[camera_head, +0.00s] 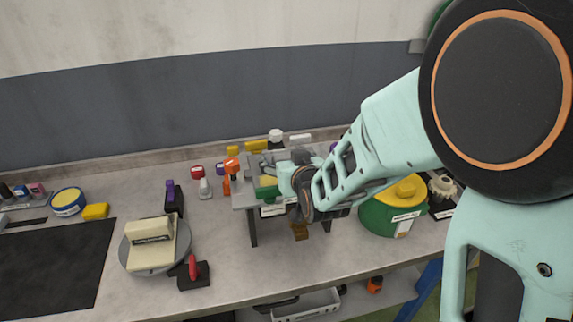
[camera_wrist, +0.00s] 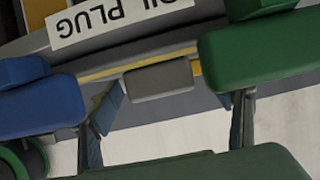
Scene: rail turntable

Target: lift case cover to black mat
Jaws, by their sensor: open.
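A beige, box-like piece with a label strip, which looks like the case cover (camera_head: 152,229), sits on a round grey turntable (camera_head: 132,262) left of centre. Whether a separate case lies under it I cannot tell. The black mat (camera_head: 55,268) lies flat at the far left, with nothing on it in view. My gripper (camera_head: 285,192) is at the small grey stand, well right of the case cover. It is open, and I see nothing held. The wrist view does not show the case cover or the mat.
A black block with a red handle (camera_head: 193,273) and one with a purple top (camera_head: 174,196) stand close to the turntable. A green drum with a yellow lid (camera_head: 400,213) stands right of the grey stand (camera_head: 253,228). The wrist view shows an "OIL PLUG" label (camera_wrist: 120,17).

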